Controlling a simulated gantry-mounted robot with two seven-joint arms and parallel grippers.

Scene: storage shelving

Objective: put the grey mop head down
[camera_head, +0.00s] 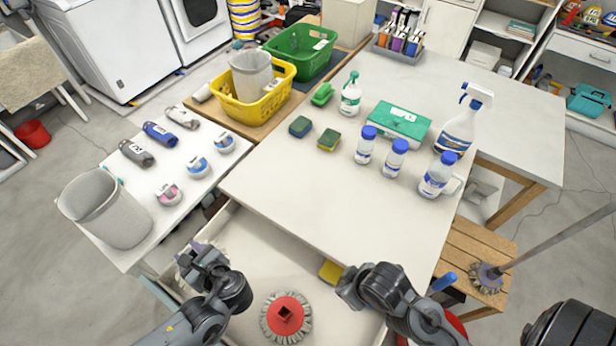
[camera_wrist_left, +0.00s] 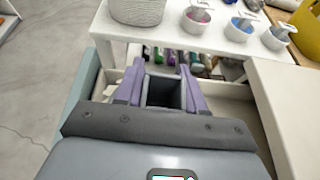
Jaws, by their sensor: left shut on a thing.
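My left gripper (camera_head: 196,255) hangs over the left end of the open drawer (camera_head: 238,228), below the table edge. It is shut on the grey mop head (camera_wrist_left: 163,92), whose dark square socket shows between the purple fingers in the left wrist view. In the head view, pale fringe shows beside the gripper, and the rest is hidden. I cannot tell whether the fringe touches the drawer. A red mop head (camera_head: 286,318) lies in the drawer to the right. My right gripper (camera_head: 347,285) is over the drawer's right part; its fingers are unclear.
A yellow sponge (camera_head: 331,271) lies in the drawer near my right gripper. A white side table (camera_head: 142,178) at left bears a grey bin (camera_head: 105,208), bottles and small brushes. Bottles and sponges stand on the main table (camera_head: 300,180); its front is clear.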

